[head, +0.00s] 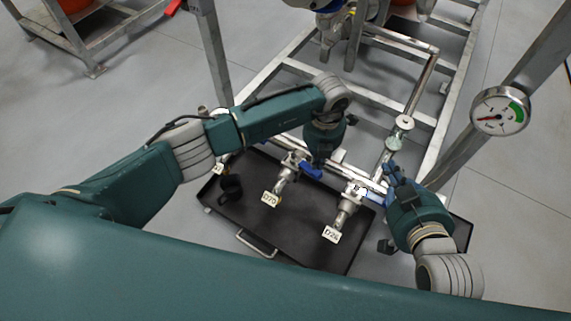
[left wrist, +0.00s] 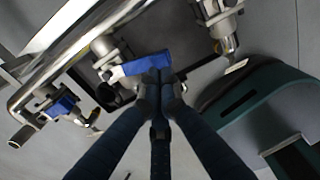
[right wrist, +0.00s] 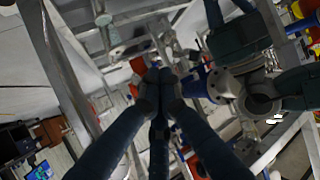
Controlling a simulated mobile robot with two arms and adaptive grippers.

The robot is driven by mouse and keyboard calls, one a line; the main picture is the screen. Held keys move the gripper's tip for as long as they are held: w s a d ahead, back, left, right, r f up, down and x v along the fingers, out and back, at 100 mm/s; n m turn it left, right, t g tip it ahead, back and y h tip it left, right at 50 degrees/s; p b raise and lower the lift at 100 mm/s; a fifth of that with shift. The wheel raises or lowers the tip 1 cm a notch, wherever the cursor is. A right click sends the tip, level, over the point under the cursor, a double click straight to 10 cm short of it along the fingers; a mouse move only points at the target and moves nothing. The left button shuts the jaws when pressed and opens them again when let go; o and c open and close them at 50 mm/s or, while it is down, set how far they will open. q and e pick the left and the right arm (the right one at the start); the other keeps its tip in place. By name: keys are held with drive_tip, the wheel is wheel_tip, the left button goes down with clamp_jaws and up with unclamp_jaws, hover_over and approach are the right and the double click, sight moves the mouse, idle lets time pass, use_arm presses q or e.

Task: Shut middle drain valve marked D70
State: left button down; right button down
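The middle drain valve (head: 289,172) has a white tag (head: 270,198) that reads D70. Its blue lever (head: 311,170) points right, across the valve body; the lever also shows in the left wrist view (left wrist: 148,63). My left gripper (head: 322,160) is over this lever from above. In the left wrist view its fingertips (left wrist: 160,78) are together at the lever's edge, not clearly around it; I cannot tell whether they touch. My right gripper (head: 388,176) is shut and empty, beside the right valve (head: 350,200). Its fingertips meet in the right wrist view (right wrist: 160,78).
The right valve's tag (head: 332,234) seems to read D26. Another tag (head: 218,168) at far left is partly hidden by my arm. A black drip tray (head: 310,250) lies below the valves. A gauge (head: 500,111) and metal frame posts stand at the right.

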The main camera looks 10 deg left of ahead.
use_arm(q)
drive_tip(key=shift+r+p, duration=0.35)
drive_tip(key=shift+r, duration=0.15)
drive_tip(key=shift+r+p, duration=0.5)
drive_tip(key=shift+r, duration=0.1)
use_arm(e)
drive_tip(key=s+d+f+g+h, duration=0.1)
drive_tip(key=s+d+f+g, duration=0.2)
drive_tip(key=s+f, duration=0.4)
drive_tip(key=shift+s+g, duration=0.2)
drive_tip(key=shift+g, duration=0.6)
drive_tip(key=shift+f, duration=0.1)
